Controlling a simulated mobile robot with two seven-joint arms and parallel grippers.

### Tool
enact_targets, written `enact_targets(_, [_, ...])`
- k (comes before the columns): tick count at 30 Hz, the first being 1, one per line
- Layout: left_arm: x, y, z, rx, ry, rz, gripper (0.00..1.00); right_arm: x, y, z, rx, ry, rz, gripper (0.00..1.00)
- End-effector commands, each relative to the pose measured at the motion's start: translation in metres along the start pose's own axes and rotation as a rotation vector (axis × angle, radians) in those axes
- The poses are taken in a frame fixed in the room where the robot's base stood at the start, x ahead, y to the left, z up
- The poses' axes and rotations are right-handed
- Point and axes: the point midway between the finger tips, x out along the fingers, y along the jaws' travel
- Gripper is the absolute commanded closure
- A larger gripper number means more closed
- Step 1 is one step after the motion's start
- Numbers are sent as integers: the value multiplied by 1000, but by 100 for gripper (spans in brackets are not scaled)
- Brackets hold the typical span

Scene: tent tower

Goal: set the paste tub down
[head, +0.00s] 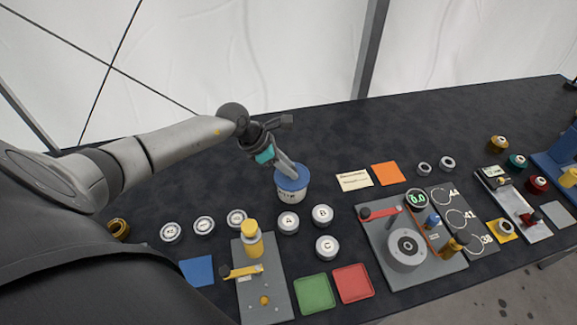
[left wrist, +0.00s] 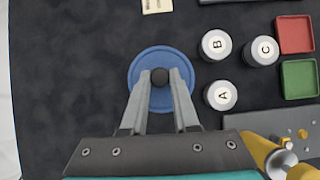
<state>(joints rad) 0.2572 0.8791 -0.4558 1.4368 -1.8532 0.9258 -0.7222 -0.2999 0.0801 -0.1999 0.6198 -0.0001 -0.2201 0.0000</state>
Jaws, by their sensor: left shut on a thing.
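The paste tub (head: 291,194) is a white tub with dark lettering and a blue lid. It is upright over the dark table, behind the jars A and B. My left gripper (head: 290,172) comes down on it from above. In the left wrist view, the two fingers of my left gripper (left wrist: 160,78) are closed on the dark knob in the middle of the tub's blue lid (left wrist: 160,53). I cannot tell whether the tub's base touches the table. My right gripper is in neither view.
White-lidded jars A (head: 288,222), B (head: 322,215) and C (head: 327,246) stand just in front. A cream card (head: 354,180) and an orange square (head: 388,173) lie to the right. A grey device (head: 405,255) stands farther right. The table (head: 200,185) is clear left of the tub.

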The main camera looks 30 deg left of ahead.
Motion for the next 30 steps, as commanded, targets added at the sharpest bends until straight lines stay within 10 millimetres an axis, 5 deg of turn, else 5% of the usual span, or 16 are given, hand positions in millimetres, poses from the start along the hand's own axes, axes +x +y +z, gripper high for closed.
enact_targets(4, [3, 1, -1, 0, -2, 2, 100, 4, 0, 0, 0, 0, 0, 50])
enact_targets(5, [2, 0, -1, 0, 0, 0, 68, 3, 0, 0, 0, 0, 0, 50])
enact_targets(12, [2, 0, -1, -1, 0, 0, 43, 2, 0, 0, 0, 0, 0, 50])
enact_targets(23, [-3, 0, 1, 0, 0, 1, 43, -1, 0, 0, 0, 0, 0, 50])
enact_targets(30, [-40, 1, -1, 1, 4, 3, 43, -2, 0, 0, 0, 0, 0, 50])
